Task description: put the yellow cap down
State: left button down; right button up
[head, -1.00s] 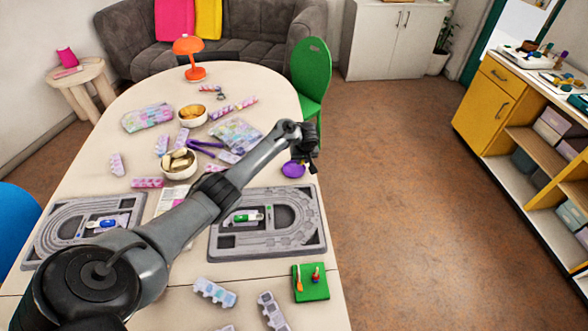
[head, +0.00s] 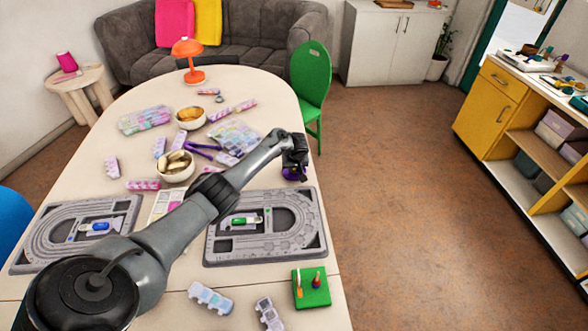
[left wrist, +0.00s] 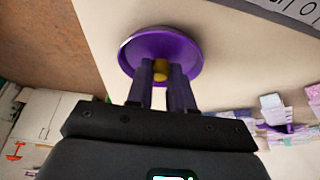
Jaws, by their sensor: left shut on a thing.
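My left gripper (head: 292,174) is over the table's right edge, above the bead boards. In the left wrist view its purple fingers (left wrist: 161,84) are shut on the small yellow cap (left wrist: 161,68). The cap shows in front of a round purple dish (left wrist: 185,48); I cannot tell whether it touches the dish. In the head view the gripper hides most of the dish and the cap. My right gripper is not in view.
A grey bead board (head: 312,248) lies below the gripper, another bead board (head: 33,258) to the left. A green block (head: 311,290) with small upright pieces is at front right. Two bowls (head: 190,124), bead boxes (head: 145,118) and purple pliers (head: 203,152) crowd the table's middle.

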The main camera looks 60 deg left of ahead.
pick_arm(q)
jog(key=shift+f, duration=0.1)
jog(key=shift+f, duration=0.3)
jog(key=c, duration=1)
grip_release()
jog(key=shift+r, duration=0.1)
jog(key=shift+r, duration=0.1)
jog(key=shift+r, duration=0.25)
jog(key=p+v, duration=0.7)
jog(key=v, duration=0.5)
